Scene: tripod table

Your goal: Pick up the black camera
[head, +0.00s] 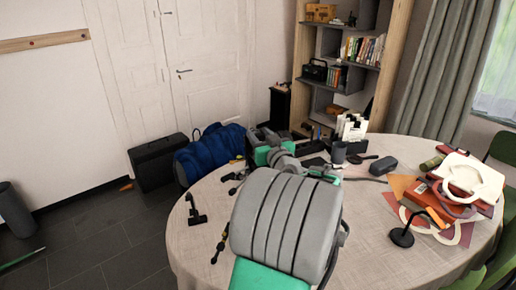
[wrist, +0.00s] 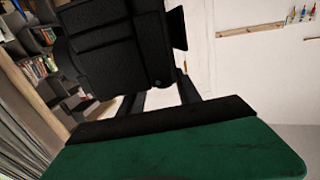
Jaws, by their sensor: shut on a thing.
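The black camera (wrist: 112,48) fills the upper left of the wrist view, a dark boxy body with ridged edges, tilted and cut off by the top edge. My gripper (wrist: 160,92) is shut on it; its two dark fingers reach up to the camera's lower side from the green and black gripper body. In the head view, my arm spans the middle of the round cloth-covered table (head: 204,240). There the fingers and the held camera are hidden or too small to make out.
Small black tripod pieces (head: 196,211) lie at the table's left. A grey mug (head: 338,152), dark case (head: 383,166), stacked books (head: 430,203) and black stand (head: 402,237) occupy the back and right. A shelf (head: 341,75) stands behind; a blue bag (head: 211,151) is left.

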